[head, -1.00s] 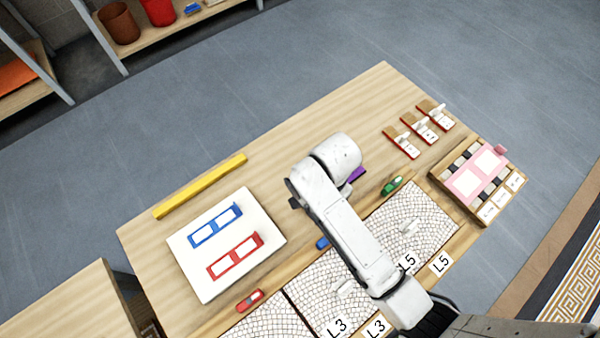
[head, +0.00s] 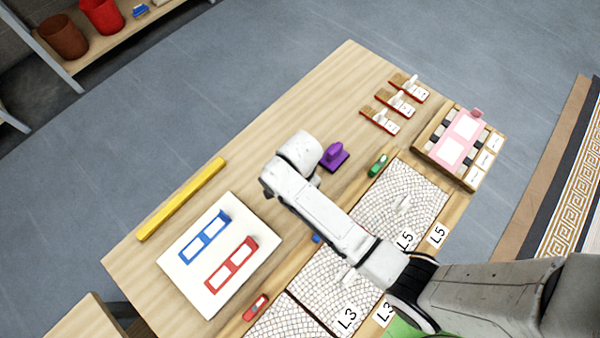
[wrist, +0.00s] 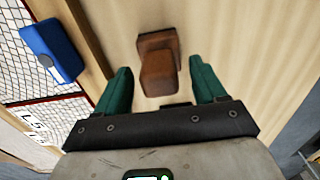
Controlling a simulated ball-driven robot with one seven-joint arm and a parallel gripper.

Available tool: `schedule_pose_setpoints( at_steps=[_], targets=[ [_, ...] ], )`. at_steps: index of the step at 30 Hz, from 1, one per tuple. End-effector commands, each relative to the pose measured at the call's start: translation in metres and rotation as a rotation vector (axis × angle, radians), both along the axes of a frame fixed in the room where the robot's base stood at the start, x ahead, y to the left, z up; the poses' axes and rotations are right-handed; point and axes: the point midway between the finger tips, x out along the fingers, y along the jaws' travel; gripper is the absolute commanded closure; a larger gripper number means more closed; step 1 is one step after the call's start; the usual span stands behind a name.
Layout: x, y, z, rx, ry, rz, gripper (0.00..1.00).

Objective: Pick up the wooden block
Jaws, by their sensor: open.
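The wooden block (wrist: 160,74) is brown, with a raised upper part on a wider base, and rests on the light wooden table. In the wrist view it lies between the two green fingers of my gripper (wrist: 160,70). The fingers are open, with a gap on both sides of the block. I cannot tell how far the fingertips are above the table. In the head view my own arm hides both the block and the gripper.
A blue piece (wrist: 50,52) sits left of the block, on the mosaic panel's edge. The head view shows a purple block (head: 335,157), a green piece (head: 377,165), a white board (head: 188,290) with blue and red frames, a yellow bar (head: 182,199) and a crate (head: 425,148).

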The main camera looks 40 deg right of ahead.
Motion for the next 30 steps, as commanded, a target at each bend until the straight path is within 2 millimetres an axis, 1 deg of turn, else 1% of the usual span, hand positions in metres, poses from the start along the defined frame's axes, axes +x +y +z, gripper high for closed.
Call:
schedule_pose_setpoints(
  at_steps=[1,5,13,14,30],
  targets=[
    [0.000,0.000,-0.009,0.000,0.002,0.000,0.30],
    [0.000,0.000,-0.020,0.000,0.001,0.001,0.30],
    [0.000,0.000,-0.023,0.000,-0.001,0.001,0.30],
    [0.000,0.000,-0.023,0.000,-0.001,0.001,0.32],
    [0.000,0.000,-0.022,0.000,0.000,0.001,0.83]
  ],
)
